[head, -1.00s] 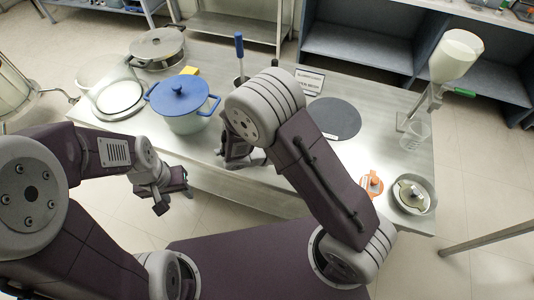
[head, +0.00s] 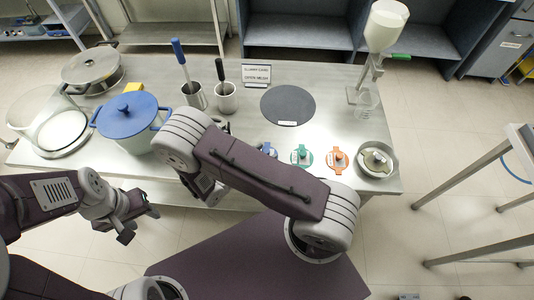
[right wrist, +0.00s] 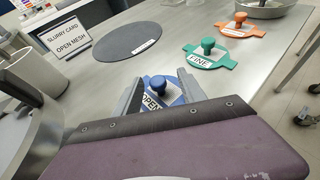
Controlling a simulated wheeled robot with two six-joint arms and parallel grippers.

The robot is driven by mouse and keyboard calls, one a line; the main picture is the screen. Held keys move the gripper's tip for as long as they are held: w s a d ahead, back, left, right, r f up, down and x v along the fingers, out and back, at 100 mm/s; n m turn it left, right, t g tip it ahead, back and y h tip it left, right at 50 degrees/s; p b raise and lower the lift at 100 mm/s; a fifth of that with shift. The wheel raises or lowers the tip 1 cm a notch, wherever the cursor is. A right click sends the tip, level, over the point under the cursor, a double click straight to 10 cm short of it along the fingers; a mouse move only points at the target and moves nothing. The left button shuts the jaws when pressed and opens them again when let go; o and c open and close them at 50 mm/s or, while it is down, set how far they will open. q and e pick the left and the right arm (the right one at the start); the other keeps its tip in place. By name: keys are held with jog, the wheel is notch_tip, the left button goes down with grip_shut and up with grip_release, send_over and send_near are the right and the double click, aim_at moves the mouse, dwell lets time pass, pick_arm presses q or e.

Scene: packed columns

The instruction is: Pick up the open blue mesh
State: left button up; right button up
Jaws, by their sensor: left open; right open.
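The open blue mesh (right wrist: 162,93) is a small blue plate with a round knob and a label reading OPEN, lying on the metal table. In the head view only part of the blue mesh (head: 269,149) shows past my right arm. In the right wrist view my right gripper (right wrist: 160,96) is open and empty, with the mesh showing between its fingers. I cannot tell how far ahead of the fingertips the mesh lies. In the head view this gripper is mostly hidden by its arm. My left gripper (head: 138,225) is open and empty in front of the table's near edge.
A green mesh labelled FINE (right wrist: 207,57) and an orange mesh (right wrist: 240,27) lie to the right. A dark round mat (head: 288,105) and a sign reading OPEN MESH (head: 256,75) are behind. A blue pot (head: 128,122) stands left; a metal bowl (head: 392,160) is far right.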

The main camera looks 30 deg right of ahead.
jog(key=shift+w+d+f, duration=0.2)
jog(key=shift+w+d, duration=0.1)
jog(key=shift+d, duration=0.3)
jog(key=shift+w+d+f, duration=0.15)
jog(key=shift+w+f, duration=0.1)
jog(key=shift+w, duration=0.1)
jog(key=shift+s, duration=0.15)
jog(key=c, duration=0.4)
jog(key=shift+r, duration=0.1)
jog(key=c, duration=0.5)
grip_shut()
